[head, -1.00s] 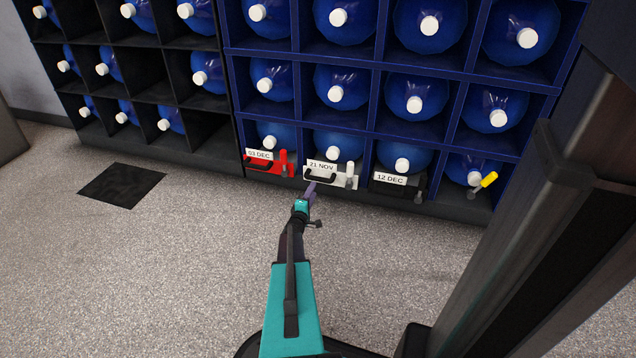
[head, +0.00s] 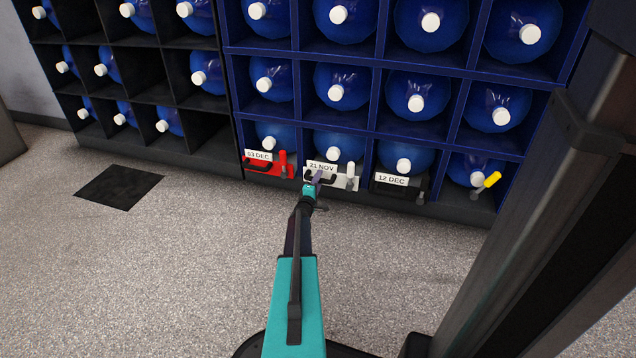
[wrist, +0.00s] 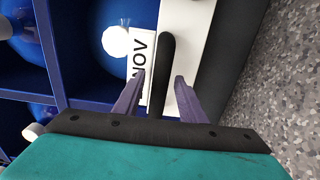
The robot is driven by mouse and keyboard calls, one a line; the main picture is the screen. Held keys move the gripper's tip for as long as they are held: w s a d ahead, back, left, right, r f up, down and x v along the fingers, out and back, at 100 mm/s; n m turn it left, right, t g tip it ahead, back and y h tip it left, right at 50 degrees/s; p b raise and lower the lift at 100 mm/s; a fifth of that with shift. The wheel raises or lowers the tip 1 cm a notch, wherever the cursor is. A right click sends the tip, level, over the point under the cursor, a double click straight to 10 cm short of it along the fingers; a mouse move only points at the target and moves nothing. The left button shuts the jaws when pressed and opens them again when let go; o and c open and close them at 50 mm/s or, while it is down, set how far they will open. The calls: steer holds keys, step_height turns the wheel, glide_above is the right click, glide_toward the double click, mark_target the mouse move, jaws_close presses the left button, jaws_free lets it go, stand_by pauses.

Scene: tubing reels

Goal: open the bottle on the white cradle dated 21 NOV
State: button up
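The white cradle (head: 341,184) labelled 21 NOV sits in the bottom row of the blue rack. It also shows in the wrist view (wrist: 187,40). It has a black handle (wrist: 163,70) and, at its right end, a white lever (head: 350,171). A blue bottle with a white cap (head: 333,154) lies behind it; the cap shows in the wrist view too (wrist: 116,42). My gripper (wrist: 159,76) is open, one purple finger on each side of the black handle. I see gaps beside the handle. In the head view my gripper (head: 318,177) partly covers the handle.
A yellow lever (head: 492,180) is farther right. The floor in front is clear, with a dark mat (head: 119,186) at left.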

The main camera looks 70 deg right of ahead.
jaws_close()
steer(key=shift+a, duration=0.15)
